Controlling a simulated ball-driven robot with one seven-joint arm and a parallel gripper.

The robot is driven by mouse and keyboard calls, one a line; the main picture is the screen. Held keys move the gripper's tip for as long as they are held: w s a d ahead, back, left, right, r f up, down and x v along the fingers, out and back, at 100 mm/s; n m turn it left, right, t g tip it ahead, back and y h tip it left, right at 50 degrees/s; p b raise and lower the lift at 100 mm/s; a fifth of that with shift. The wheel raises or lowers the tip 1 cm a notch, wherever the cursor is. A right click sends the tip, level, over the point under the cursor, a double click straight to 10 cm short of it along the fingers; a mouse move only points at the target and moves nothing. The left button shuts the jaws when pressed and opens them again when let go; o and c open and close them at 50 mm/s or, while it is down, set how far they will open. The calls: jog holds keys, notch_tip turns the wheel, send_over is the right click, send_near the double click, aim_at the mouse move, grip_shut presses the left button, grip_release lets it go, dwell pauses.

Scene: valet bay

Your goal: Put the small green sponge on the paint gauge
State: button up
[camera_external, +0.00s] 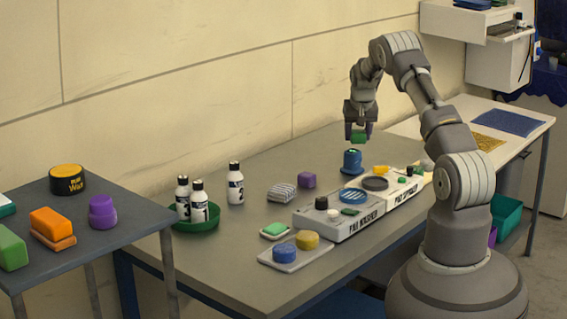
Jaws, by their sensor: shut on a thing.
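My gripper (358,136) is shut on a small green block (358,139), which looks like the small green sponge. It holds the block in the air above a blue, round, knob-topped thing (352,162) on the grey table, with a gap between them. Another small green pad (275,229) lies on a pale piece at the table's front left. I cannot tell for certain which thing is the paint gauge.
A pad washer (339,222) and a second white unit beside it fill the table's middle. A green tray (196,219) with white bottles, a purple block (307,180), a striped grey block (282,192) and a board (292,264) with blue and yellow pads stand left.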

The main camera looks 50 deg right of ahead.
aim_at(353, 151)
jog(key=w, duration=0.1)
jog(key=w+d, duration=0.2)
jog(key=shift+f, duration=0.25)
jog(key=shift+f+b, duration=0.7)
jog(key=shift+f, duration=0.9)
jog(key=shift+f, duration=0.15)
jog(key=o, duration=1)
